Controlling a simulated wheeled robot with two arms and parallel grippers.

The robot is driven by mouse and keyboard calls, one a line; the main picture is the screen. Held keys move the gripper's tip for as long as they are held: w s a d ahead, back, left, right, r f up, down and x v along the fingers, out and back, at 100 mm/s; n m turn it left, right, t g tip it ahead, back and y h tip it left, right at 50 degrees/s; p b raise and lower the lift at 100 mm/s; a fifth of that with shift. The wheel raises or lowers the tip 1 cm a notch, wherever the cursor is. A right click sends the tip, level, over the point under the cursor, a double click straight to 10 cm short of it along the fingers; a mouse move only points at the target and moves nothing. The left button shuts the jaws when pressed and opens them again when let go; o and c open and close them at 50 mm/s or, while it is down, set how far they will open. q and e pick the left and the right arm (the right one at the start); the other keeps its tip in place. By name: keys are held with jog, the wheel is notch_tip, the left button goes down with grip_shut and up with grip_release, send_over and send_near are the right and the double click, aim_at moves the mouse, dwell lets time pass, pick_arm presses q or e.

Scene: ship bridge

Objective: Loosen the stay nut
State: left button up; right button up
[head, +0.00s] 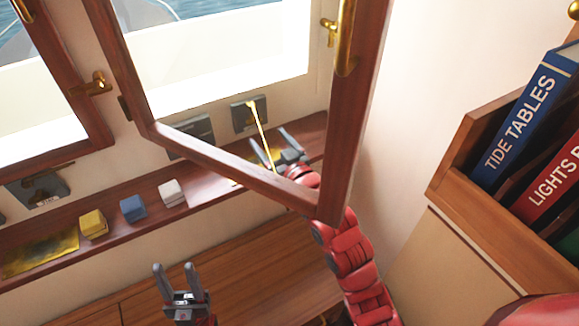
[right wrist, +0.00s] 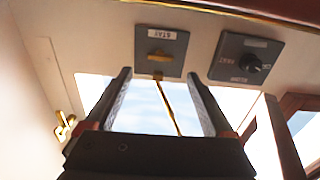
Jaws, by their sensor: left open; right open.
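A dark plate labelled STAY (right wrist: 176,66) is on the wall below the window, and it also shows in the head view (head: 239,120). It carries a brass nut or knob (right wrist: 158,53). A thin brass stay rod (head: 262,130) runs from the plate toward the open wooden window frame (head: 225,165). My right gripper (head: 268,138) is open, behind the frame's lower rail and near the plate. In the right wrist view its fingers (right wrist: 158,74) point at the plate, apart from the nut, with the rod visible between them. My left gripper (head: 175,268) is open and empty, low at centre-left.
A second dark plate with a black knob (right wrist: 256,66) is beside the stay plate. The ledge holds yellow (head: 93,224), blue (head: 133,208) and white (head: 171,193) blocks. The frame's upright (head: 351,110) stands close to my right arm. A bookcase (head: 470,205) is at the right.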

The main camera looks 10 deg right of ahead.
jog(key=v, duration=1)
jog(key=shift+d, duration=0.1)
